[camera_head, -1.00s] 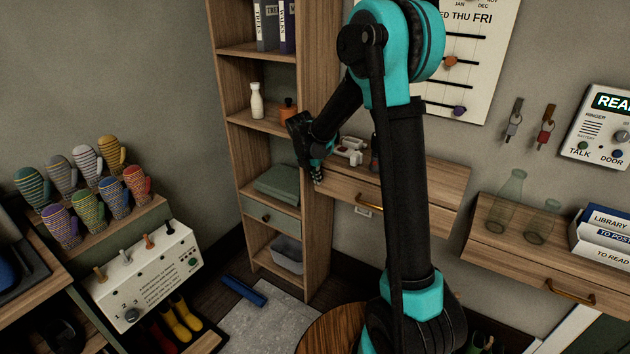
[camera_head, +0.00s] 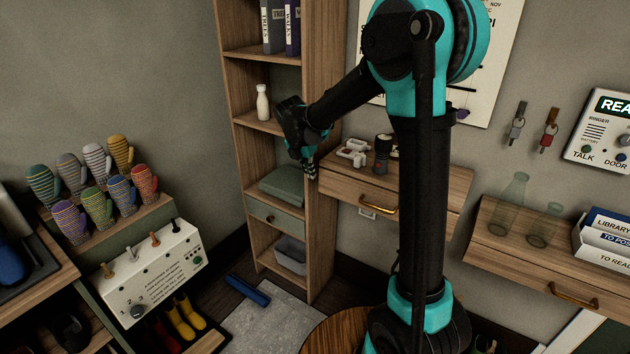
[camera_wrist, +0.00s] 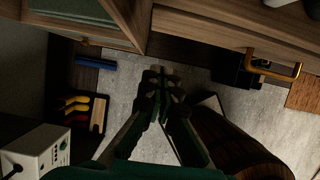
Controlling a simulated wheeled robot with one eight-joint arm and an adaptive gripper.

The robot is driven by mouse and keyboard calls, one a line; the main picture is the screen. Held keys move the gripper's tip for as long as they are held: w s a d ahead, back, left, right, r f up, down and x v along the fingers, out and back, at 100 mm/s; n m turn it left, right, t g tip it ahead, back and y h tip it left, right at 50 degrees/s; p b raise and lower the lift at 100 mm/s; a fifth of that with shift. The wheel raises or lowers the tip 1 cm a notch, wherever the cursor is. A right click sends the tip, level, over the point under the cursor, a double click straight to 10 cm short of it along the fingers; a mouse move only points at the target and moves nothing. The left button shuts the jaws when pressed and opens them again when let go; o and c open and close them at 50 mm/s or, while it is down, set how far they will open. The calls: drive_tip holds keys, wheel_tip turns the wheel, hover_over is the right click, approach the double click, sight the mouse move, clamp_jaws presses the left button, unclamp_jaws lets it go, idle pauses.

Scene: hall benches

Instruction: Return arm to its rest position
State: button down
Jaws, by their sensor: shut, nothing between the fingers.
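My gripper (camera_head: 310,172) hangs at the end of my bent arm, in front of the tall wooden shelf (camera_head: 320,60) in the head view. Its fingers point down and it holds nothing. In the wrist view my gripper (camera_wrist: 165,75) has its fingertips together, above the grey floor mat. My black and teal arm stands in the middle of the head view and hides part of the wall calendar and the drawer shelf behind it.
A drawer shelf (camera_head: 440,185) with a white tray (camera_head: 353,152) is right of my gripper. A white bottle (camera_head: 262,103) stands on the tall shelf. Glass vases (camera_head: 515,195) stand on the right shelf. A round wooden top (camera_head: 335,335) is below. Mittens (camera_head: 95,205) are at left.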

drive_tip(key=s+d+f+m+y, duration=0.1)
drive_tip(key=s+d+f+m, duration=0.1)
drive_tip(key=s+d+m, duration=0.3)
drive_tip(key=s+d+f+m, duration=0.3)
drive_tip(key=s+d+m, duration=0.2)
drive_tip(key=s+m, duration=0.8)
drive_tip(key=s+d+f+m+y, duration=0.1)
drive_tip(key=s+d+f+m, duration=0.2)
drive_tip(key=s+d+m, duration=0.3)
drive_tip(key=s+m, duration=0.4)
drive_tip(key=shift+f+m+t+y, duration=0.15)
drive_tip(key=shift+m+t+y, duration=0.15)
drive_tip(key=shift+m, duration=0.1)
